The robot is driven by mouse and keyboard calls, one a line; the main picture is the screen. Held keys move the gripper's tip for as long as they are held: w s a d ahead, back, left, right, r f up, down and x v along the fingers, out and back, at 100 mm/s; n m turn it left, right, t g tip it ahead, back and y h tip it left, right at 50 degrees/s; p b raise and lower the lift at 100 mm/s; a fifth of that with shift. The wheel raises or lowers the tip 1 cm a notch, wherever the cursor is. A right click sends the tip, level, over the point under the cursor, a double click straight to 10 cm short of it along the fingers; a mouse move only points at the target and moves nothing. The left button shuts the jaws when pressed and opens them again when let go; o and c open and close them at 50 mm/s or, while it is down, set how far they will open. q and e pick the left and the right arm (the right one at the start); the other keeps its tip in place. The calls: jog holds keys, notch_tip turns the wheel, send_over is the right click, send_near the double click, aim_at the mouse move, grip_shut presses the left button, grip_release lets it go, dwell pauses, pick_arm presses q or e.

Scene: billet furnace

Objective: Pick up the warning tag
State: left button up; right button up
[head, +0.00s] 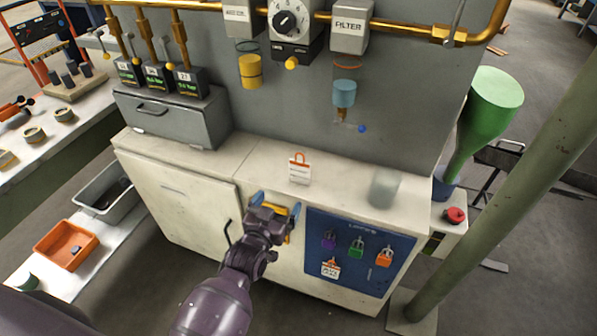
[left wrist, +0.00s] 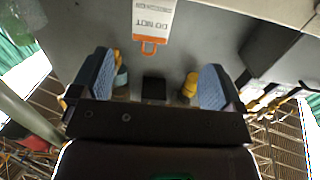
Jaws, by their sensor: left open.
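A white warning tag (head: 299,172) with an orange loop at its top stands on the pale cabinet top, near the grey back panel. In the left wrist view the tag (left wrist: 153,18) shows at the top edge, partly cut off, with printed "DO NOT" lettering and its orange loop toward my jaws. My left gripper (head: 273,203) is open at the cabinet's front edge, short of the tag and apart from it. Its two blue-padded fingers (left wrist: 155,85) are spread wide with no tag between them. My right gripper is in neither view.
A blue lock board (head: 318,228) with several padlocks and another tag (head: 330,268) is on the cabinet front. A translucent cup (head: 384,188) stands right of the tag, a grey drawer box (head: 168,116) to the left. Filter bowls (head: 344,93) hang above. The cabinet top around the tag is clear.

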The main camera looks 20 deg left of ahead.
aim_at(299, 171)
pick_arm(q)
jog(key=w, duration=0.2)
jog(key=w+d, duration=0.1)
jog(key=w, duration=0.3)
jog(key=shift+w+d+r+b, duration=0.2)
jog(key=shift+d+r+b, duration=0.1)
jog(key=shift+r+b, duration=0.05)
jog(key=shift+w, duration=0.45)
jog(key=w+b, duration=0.1)
jog(key=w, duration=0.3)
jog(key=shift+w+f, duration=0.1)
jog(key=shift+f, duration=0.1)
jog(key=shift+w+r, duration=0.15)
jog(key=shift+w, duration=0.4)
jog(key=shift+c, duration=0.2)
jog(key=c, duration=1)
